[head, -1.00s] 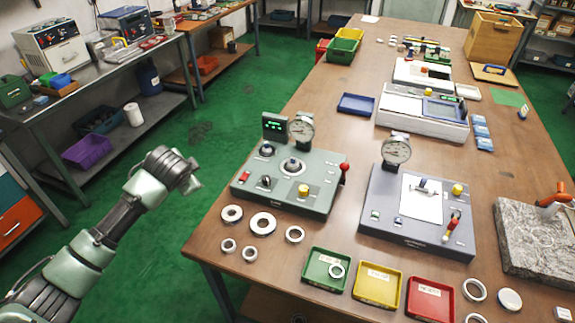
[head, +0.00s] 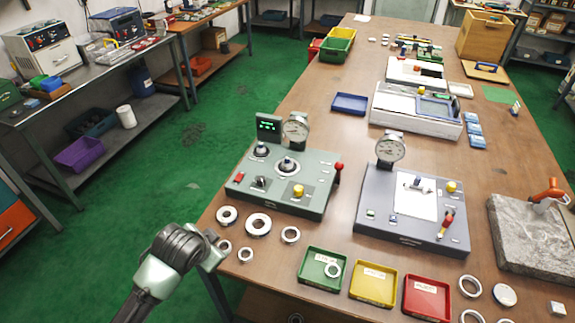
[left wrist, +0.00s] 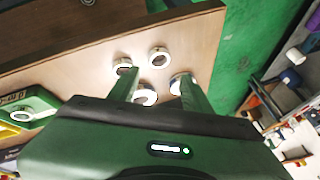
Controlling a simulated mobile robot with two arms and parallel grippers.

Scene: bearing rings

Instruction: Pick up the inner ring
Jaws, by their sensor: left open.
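Several metal rings lie on the near left corner of the wooden table: a large ring (head: 258,224), two mid-sized rings (head: 227,215) (head: 290,235) and a small ring (head: 245,255). Another small ring (head: 225,246) is right beside my left gripper (head: 212,252). I cannot tell which one is the inner ring. In the left wrist view my left gripper (left wrist: 160,78) is open and empty above the rings, with its fingers spread over the group. One ring (left wrist: 158,57) lies ahead between the fingers; others (left wrist: 122,66) (left wrist: 183,83) are partly hidden by them. My right gripper is not in view.
Green (head: 309,278), yellow (head: 361,297) and red (head: 408,308) trays stand along the front edge; the green one holds a ring (head: 332,270). A green-grey gauge box (head: 325,190) stands behind the rings, a grey-blue one (head: 370,220) to its right.

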